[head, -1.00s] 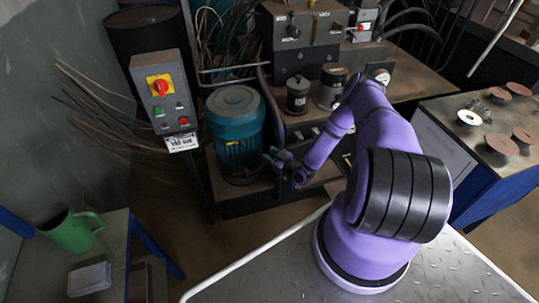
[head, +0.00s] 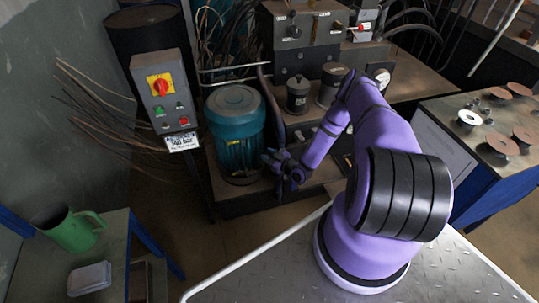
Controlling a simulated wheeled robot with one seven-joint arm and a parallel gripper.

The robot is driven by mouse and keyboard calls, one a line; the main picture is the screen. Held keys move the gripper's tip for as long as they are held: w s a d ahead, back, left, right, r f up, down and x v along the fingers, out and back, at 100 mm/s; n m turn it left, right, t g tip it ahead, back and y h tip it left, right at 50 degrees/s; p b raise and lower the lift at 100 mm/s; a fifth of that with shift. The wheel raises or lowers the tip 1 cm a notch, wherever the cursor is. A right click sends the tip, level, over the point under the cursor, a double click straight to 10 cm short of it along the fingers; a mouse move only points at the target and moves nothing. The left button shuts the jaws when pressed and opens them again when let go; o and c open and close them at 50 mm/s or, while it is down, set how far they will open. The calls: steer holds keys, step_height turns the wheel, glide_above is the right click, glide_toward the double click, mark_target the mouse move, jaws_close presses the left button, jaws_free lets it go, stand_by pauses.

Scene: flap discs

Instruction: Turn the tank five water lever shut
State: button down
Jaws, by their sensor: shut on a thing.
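My gripper (head: 270,160) is at the end of my purple arm, low in front of the machine bench, just right of the teal motor (head: 236,125). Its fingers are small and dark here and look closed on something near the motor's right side. I cannot make out the held thing; it may be a lever, but the gripper hides it. No label for tank five can be read in this view.
A grey control box (head: 164,98) with a red and yellow switch stands left of the motor. A green jug (head: 72,230) and a grey box (head: 89,279) sit on the left table. Flap discs stand on the right table (head: 455,115). Black canisters (head: 298,95) stand behind my arm.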

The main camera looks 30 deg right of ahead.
step_height(320, 180, down, 12)
steer(key=n+g+h, duration=0.5)
steer(key=n+h, duration=0.3)
steer(key=n, duration=0.2)
steer(key=shift+a+f+g, duration=0.2)
steer(key=shift+a+g, duration=0.1)
steer(key=shift+g, duration=0.1)
steer(key=shift+n, duration=0.3)
steer(key=c, duration=1.1)
jaws_free()
steer(key=shift+w+f, duration=0.1)
steer(key=shift+o, duration=0.2)
steer(key=v, duration=1.1)
